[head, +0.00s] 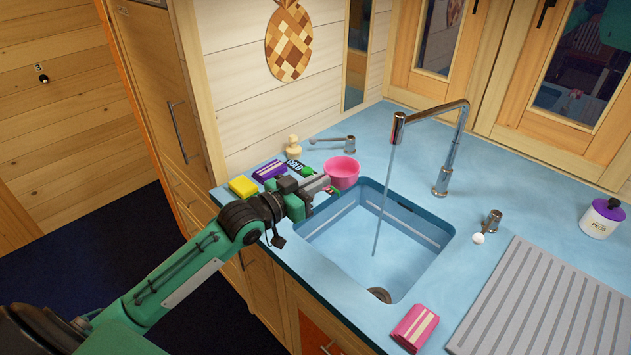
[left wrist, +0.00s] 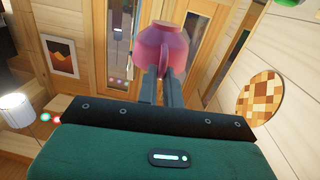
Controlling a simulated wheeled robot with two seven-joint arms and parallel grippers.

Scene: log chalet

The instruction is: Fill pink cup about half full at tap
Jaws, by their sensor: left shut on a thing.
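The pink cup (head: 343,174) is upright at the back left corner of the sink (head: 330,239), opening up. My left gripper (head: 326,184) is shut on the pink cup, from its left side. In the left wrist view the cup (left wrist: 161,50) sits between the two finger ends (left wrist: 161,84). The chrome tap (head: 442,160) stands behind the sink, and a thin water stream (head: 383,205) falls from its spout into the sink. The cup is to the left of the stream, apart from it. I cannot make out water in the cup. My right gripper is not in view.
A yellow sponge (head: 242,187), a purple packet (head: 269,170), a "COLD" label (head: 295,165) and a soap bottle (head: 294,147) are near my left gripper. A lever (head: 335,143) is behind the cup.

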